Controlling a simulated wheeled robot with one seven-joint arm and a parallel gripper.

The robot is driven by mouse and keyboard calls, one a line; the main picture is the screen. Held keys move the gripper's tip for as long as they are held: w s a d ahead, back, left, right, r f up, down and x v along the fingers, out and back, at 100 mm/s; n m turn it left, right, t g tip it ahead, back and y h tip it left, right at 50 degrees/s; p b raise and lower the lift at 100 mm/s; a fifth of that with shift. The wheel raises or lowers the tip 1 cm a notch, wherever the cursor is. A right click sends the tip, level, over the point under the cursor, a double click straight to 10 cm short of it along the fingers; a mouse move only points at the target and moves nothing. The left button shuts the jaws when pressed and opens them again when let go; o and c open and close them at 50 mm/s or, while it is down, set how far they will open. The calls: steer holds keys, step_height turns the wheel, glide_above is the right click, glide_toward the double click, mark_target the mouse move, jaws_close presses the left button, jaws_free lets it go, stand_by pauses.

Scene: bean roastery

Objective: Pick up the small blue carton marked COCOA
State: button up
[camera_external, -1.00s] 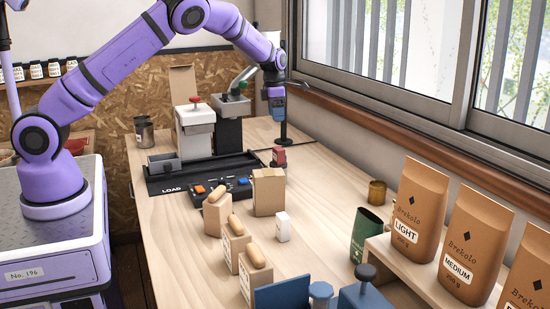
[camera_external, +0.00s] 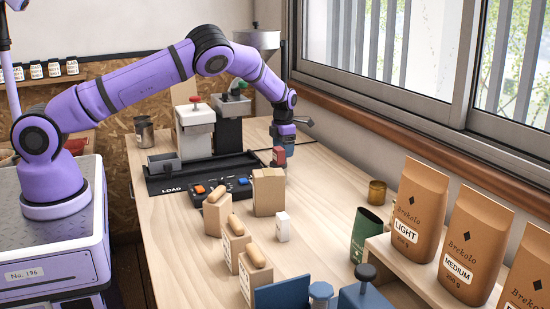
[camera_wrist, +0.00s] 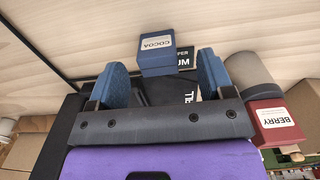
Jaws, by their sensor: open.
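The small dark blue carton marked COCOA (camera_wrist: 156,52) shows in the wrist view with its white label in sight. It is in the gap between the two blue finger pads of my gripper (camera_wrist: 164,70), nearer their tips. My gripper is open, and a clear gap shows on each side of the carton. In the external view my gripper (camera_external: 286,142) points down at the far end of the counter, just behind a small red carton (camera_external: 279,157). I cannot make out the blue carton in that view.
The red carton is marked BERRY (camera_wrist: 279,123) and stands close beside my gripper in the wrist view. A black LOAD tray (camera_external: 200,177), a white grinder (camera_external: 195,130) and the window wall (camera_external: 340,125) are nearby. Several paper bags stand at the front.

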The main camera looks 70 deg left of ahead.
step_height(320, 180, down, 5)
steer(key=shift+s+a, duration=0.15)
steer(key=c, duration=1)
